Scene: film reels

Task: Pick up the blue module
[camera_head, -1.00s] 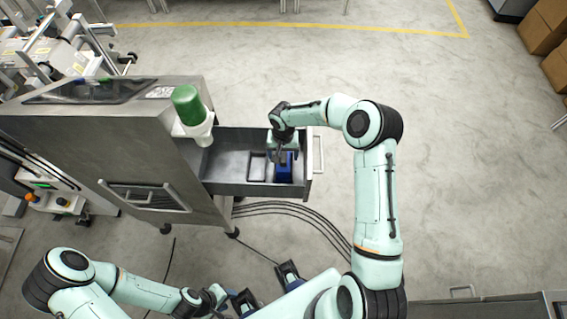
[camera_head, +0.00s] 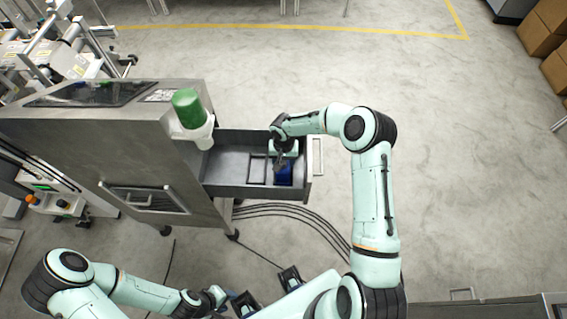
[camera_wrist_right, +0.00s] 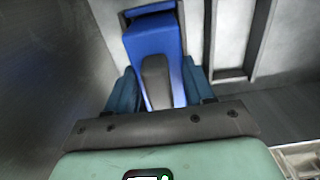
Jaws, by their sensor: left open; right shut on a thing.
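The blue module (camera_head: 285,176) is at the right end of the open grey drawer (camera_head: 225,188), partly hidden by my right gripper. In the right wrist view, the blue module (camera_wrist_right: 155,42) lies between the fingers, with a grey raised part in its middle. My right gripper (camera_head: 281,164) reaches down into the drawer and is shut on the module. Its blue-grey fingers (camera_wrist_right: 158,92) flank the module on both sides. My left gripper (camera_head: 228,298) is open, low in the head view, away from the drawer; its fingertips are hard to make out.
A metal cabinet (camera_head: 95,150) with a green lamp (camera_head: 187,107) stands left of the drawer. An empty-looking framed slot (camera_head: 257,168) lies left of the module. Drawer walls are close around my right gripper. Cables (camera_head: 290,208) run on the floor below.

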